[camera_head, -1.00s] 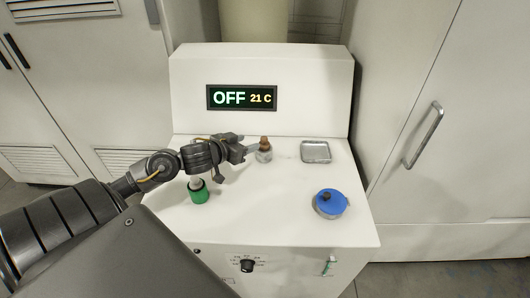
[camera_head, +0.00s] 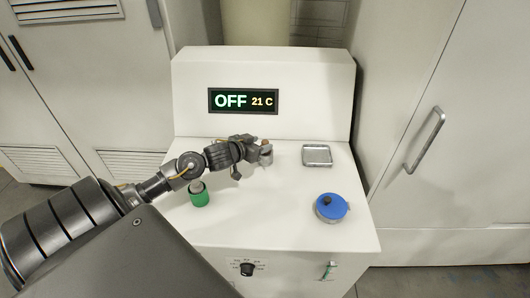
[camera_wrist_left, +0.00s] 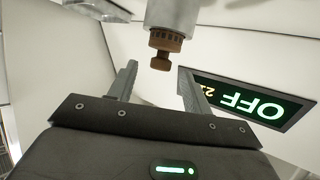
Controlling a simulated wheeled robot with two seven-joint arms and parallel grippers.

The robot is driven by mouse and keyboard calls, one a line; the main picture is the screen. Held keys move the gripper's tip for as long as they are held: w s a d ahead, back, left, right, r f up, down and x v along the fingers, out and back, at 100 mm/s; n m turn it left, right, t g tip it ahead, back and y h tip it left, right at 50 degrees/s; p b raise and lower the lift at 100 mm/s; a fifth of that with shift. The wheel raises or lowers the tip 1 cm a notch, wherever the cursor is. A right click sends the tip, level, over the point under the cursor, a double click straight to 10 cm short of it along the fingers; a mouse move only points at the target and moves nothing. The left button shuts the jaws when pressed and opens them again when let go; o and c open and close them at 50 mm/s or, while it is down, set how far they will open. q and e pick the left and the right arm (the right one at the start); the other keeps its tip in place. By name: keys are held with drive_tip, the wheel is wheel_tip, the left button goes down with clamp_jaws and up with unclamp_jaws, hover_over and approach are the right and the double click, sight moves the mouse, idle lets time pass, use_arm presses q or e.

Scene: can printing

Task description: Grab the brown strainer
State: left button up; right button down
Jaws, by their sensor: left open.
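The brown strainer (camera_head: 264,141) shows as a small brown top above a grey metal body on the white machine's top. In the left wrist view the brown strainer (camera_wrist_left: 165,41) has a ribbed collar and a knob, against a metal cylinder (camera_wrist_left: 172,14). My left gripper (camera_head: 262,151) is at this piece and partly covers it in the head view. In the wrist view my left gripper (camera_wrist_left: 158,69) has its two fingers apart, with the brown knob just beyond the gap between the tips. Nothing is held. My right gripper is not in view.
A green container (camera_head: 200,199) stands below my left wrist. A metal tray (camera_head: 317,155) lies at the back right. The display (camera_head: 244,101) reads OFF, 21 C. The machine's middle top is clear.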

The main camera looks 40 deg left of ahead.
sight(264, 143)
use_arm(q)
drive_tip(key=x, duration=0.4)
drive_tip(key=shift+f+p, duration=0.1)
drive_tip(key=shift+p, duration=0.2)
drive_tip(key=shift+s, duration=0.15)
drive_tip(key=shift+c, duration=1.1)
clamp_jaws()
